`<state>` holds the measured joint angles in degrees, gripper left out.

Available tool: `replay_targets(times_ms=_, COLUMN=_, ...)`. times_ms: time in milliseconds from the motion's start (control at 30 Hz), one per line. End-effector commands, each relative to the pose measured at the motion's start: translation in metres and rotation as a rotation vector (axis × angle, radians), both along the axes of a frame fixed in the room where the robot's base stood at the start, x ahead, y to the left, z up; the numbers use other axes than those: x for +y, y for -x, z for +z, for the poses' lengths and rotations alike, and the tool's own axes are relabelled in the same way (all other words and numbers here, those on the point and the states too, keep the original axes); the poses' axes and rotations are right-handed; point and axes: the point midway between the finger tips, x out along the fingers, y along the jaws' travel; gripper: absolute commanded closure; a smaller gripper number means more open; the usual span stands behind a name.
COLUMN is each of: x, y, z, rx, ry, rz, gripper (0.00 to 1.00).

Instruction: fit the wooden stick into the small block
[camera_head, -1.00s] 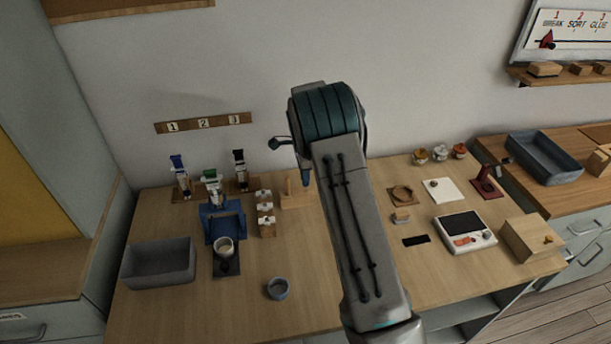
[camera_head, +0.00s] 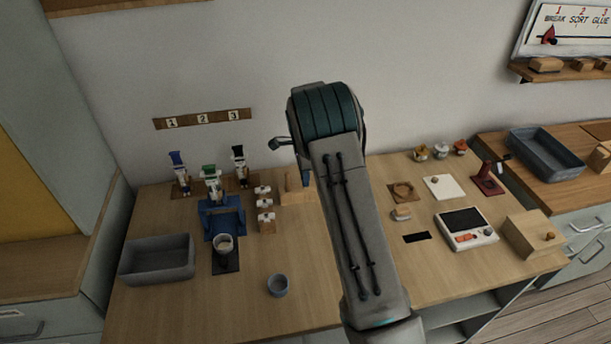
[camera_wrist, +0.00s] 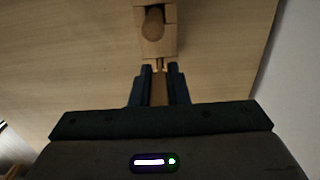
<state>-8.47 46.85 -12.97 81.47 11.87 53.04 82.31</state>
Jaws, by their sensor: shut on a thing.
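The wooden stick (camera_wrist: 160,90) is between the fingers of my gripper (camera_wrist: 160,72) in the wrist view, and the gripper is shut on it. The small wooden block (camera_wrist: 171,46) is just beyond the fingertips, with a rounded wooden piece (camera_wrist: 154,24) at its middle. A thin pin-like end shows between the fingertips and the block; I cannot tell whether it touches the block. In the head view the light wooden block (camera_head: 296,197) stands at the back of the table, left of my arm. My arm hides most of my gripper and the stick there.
Several small white-topped wooden pieces (camera_head: 265,216) stand left of the block, beside a blue stand (camera_head: 224,222). A scale (camera_head: 467,230) and a wooden box (camera_head: 533,236) are at right.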

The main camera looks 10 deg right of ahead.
Motion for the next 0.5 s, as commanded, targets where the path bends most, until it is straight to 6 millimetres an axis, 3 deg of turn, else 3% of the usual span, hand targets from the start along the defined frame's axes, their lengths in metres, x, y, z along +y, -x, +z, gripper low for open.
replay_targets(times_ms=500, x=0.0, y=-0.0001, z=-0.0035, rx=0.0, ry=0.0, rz=0.0, gripper=1.0)
